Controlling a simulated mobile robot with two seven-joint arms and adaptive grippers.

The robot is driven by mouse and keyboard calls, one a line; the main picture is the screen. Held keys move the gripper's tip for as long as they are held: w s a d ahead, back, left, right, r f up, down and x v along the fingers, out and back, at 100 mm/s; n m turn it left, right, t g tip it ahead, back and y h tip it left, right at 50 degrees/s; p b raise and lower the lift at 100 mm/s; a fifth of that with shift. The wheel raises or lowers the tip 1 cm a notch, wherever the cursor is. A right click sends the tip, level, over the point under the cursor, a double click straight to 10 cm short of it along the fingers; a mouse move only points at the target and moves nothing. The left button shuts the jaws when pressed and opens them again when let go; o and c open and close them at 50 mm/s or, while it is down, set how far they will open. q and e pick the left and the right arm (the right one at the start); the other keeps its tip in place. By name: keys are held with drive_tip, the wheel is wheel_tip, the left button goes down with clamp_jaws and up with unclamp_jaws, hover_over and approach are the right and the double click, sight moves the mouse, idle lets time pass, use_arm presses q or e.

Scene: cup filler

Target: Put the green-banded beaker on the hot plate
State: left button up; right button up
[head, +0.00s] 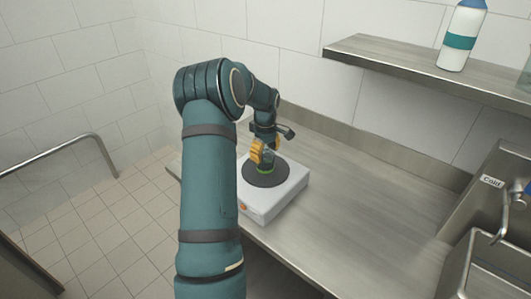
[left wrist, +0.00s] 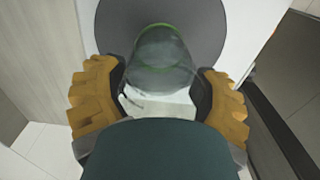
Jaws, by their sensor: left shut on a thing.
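The hot plate (head: 288,194) is a white box with a dark round top and an orange knob on its front, standing on the steel counter. My left gripper (head: 264,156) is over the dark disc, its orange fingers pointing down. It is shut on the clear green-banded beaker (head: 264,169), which looks upright over the disc. In the left wrist view the fingers (left wrist: 160,82) sit on both sides of the beaker (left wrist: 160,55), its green band at the far end against the dark disc (left wrist: 112,22). I cannot tell whether its base touches the disc. My right gripper is not in view.
The counter (head: 345,222) is clear to the right of the hot plate, up to a sink (head: 470,262) with a tap. A wall shelf (head: 400,65) holds a white bottle with a teal band (head: 460,38). A metal rail (head: 55,152) is at the left.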

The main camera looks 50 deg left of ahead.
use_arm(q)
drive_tip(key=shift+r, duration=0.1)
drive_tip(key=o, duration=1.3)
wheel_tip(320, 180, up, 12)
drive_tip(key=shift+r+p, duration=0.1)
drive_tip(key=shift+p, duration=0.45)
